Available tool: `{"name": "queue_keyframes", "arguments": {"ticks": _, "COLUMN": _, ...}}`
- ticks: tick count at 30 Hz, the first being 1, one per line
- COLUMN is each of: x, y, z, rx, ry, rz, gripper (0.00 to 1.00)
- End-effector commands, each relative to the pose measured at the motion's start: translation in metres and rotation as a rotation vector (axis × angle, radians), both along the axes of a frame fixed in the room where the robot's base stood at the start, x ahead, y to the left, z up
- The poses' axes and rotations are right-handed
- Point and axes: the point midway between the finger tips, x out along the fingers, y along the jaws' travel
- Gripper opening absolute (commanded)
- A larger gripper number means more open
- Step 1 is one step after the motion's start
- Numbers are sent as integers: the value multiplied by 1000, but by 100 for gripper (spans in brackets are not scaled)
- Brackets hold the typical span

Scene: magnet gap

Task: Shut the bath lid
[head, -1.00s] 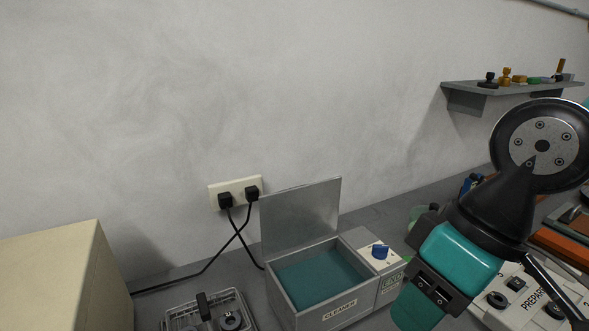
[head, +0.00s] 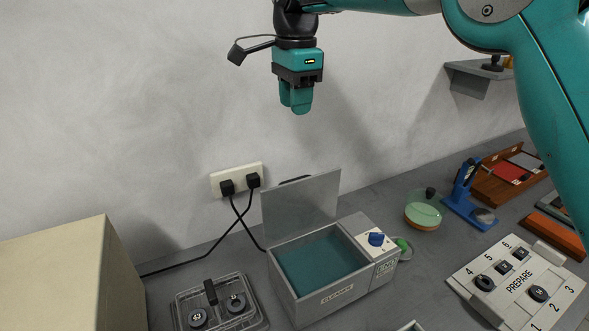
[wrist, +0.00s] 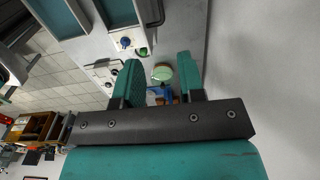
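The bath (head: 322,300) is a grey metal box marked CLEANER with teal liquid inside. My gripper (head: 297,108) is high above the bath, in front of the wall, pointing down and apart from the lid. In the wrist view its two teal fingers (wrist: 158,85) are spread, with nothing between them.
A control box with a blue knob (head: 376,239) adjoins the bath's right side. A wire basket (head: 255,312) stands left of the bath. Plugs (head: 227,187) with black cables sit in a wall socket behind. A green dish (head: 424,212) and PREPARE board (head: 518,285) lie to the right.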

Motion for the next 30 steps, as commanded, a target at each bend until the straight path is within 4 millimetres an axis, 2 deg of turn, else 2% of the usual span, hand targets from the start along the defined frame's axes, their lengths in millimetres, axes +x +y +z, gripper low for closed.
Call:
{"name": "queue_keyframes", "arguments": {"ticks": 5, "x": -1, "y": 0, "z": -30, "rx": -2, "ry": 5, "rz": 1, "gripper": 36}}
{"name": "queue_keyframes", "arguments": {"ticks": 15, "x": 0, "y": 0, "z": -107, "rx": -2, "ry": 4, "rz": 4, "gripper": 36}}
{"name": "queue_keyframes", "arguments": {"ticks": 21, "x": 1, "y": 0, "z": -144, "rx": -1, "ry": 3, "rz": 4, "gripper": 36}}
{"name": "queue_keyframes", "arguments": {"ticks": 25, "x": 2, "y": 0, "z": -158, "rx": 0, "ry": 1, "rz": 4, "gripper": 36}}
{"name": "queue_keyframes", "arguments": {"ticks": 30, "x": 2, "y": 0, "z": -166, "rx": 1, "ry": -1, "rz": 5, "gripper": 36}}
